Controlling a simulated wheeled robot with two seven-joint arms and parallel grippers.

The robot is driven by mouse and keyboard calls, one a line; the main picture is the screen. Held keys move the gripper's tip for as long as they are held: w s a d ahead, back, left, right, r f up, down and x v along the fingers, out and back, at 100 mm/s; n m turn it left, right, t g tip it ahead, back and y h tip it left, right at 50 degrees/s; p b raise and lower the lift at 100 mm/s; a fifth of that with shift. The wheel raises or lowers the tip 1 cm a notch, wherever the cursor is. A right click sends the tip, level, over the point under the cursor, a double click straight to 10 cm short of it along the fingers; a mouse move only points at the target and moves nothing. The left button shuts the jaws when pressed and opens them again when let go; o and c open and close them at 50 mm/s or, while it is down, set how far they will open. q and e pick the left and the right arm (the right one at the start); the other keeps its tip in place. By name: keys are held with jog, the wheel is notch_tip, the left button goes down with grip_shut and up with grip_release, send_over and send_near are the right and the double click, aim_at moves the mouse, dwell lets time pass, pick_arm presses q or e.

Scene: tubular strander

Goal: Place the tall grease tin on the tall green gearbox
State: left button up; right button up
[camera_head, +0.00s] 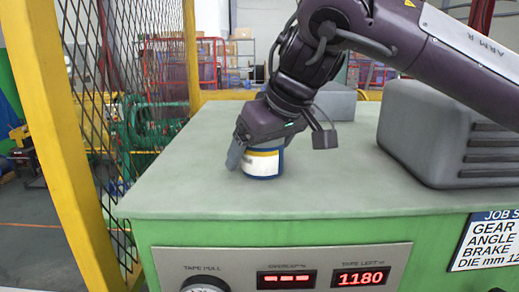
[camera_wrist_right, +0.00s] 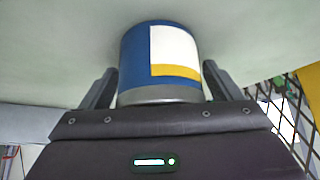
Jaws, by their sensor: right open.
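The grease tin (camera_head: 263,163) is blue with a white and yellow label. It stands upright on the pale top (camera_head: 330,195) of the green machine housing, near its left part. My right gripper (camera_head: 253,150) comes down over the tin from above. In the right wrist view the tin (camera_wrist_right: 160,65) sits between the two fingers of the right gripper (camera_wrist_right: 158,88), with a small gap on each side. The right gripper is open around it. My left gripper is in neither view. I cannot tell whether this green housing is the tall green gearbox.
A large grey box (camera_head: 440,135) stands on the top at the right, and a smaller grey box (camera_head: 335,103) is behind the arm. A yellow post (camera_head: 50,120) and mesh guard (camera_head: 115,95) stand at the left. The top's front middle is clear.

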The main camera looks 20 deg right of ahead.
jog(key=shift+r, duration=0.3)
jog(key=v, duration=1.1)
jog(key=shift+s+d+r, duration=0.15)
jog(key=shift+s+r, duration=0.05)
jog(key=shift+r, duration=0.1)
